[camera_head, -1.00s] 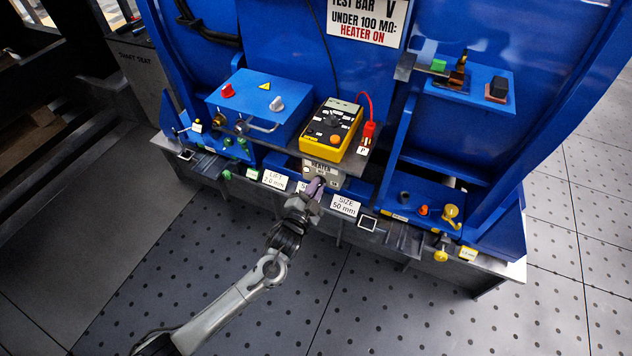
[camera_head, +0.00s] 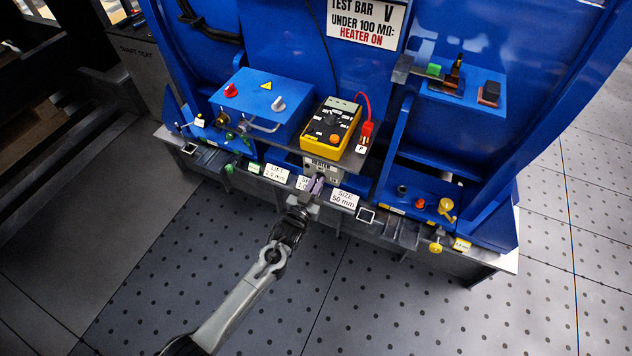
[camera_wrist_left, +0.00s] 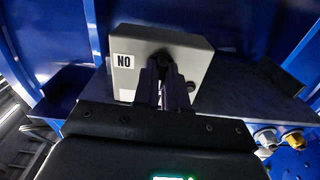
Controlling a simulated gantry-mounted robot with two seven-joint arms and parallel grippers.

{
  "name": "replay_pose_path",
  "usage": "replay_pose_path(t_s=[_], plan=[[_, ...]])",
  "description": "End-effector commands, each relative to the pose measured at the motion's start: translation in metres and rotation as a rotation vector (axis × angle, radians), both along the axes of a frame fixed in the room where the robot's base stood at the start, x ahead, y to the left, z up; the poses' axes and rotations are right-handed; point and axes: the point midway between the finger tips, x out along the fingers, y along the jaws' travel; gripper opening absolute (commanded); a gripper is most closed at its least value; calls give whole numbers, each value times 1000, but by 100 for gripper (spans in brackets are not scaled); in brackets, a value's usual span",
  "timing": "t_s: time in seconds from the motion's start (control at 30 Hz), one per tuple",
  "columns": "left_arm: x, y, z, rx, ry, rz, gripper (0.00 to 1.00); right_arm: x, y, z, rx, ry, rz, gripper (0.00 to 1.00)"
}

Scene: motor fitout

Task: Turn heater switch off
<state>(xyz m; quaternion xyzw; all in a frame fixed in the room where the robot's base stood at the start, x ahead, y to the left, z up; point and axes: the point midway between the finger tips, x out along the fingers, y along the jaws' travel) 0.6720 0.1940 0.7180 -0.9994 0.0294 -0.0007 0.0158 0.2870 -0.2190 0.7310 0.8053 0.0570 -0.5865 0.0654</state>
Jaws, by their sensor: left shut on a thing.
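The heater switch is a small grey box (camera_head: 323,170) under the front edge of the shelf. In the left wrist view the grey box (camera_wrist_left: 190,50) fills the upper middle, with an upside-down ON label on its face. A dark knob on that face is mostly hidden behind my fingers. My left gripper (camera_head: 315,186) is at the front of the box. In the left wrist view its fingers (camera_wrist_left: 164,82) are shut on the dark knob. The knob's exact angle is hard to tell. My right gripper is in no view.
A yellow meter (camera_head: 331,126) with a red probe (camera_head: 366,132) sits on the shelf above the box. A blue control box (camera_head: 262,108) with red and grey knobs is to the left. White label plates (camera_head: 343,198) line the front ledge. The floor in front is open.

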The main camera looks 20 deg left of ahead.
Motion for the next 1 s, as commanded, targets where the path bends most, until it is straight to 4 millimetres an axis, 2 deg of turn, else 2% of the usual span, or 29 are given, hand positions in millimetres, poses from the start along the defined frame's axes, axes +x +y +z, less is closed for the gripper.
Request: replay_pose_path(t_s=[0.63,0.67,0.8,1.0], plan=[[0,0,-2,-49,8,0,0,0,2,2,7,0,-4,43],[0,0,-2,-49,8,0,16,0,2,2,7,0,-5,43],[0,0,-2,-48,6,0,37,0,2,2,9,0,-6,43],[0,0,-1,-47,5,0,37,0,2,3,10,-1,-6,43]])
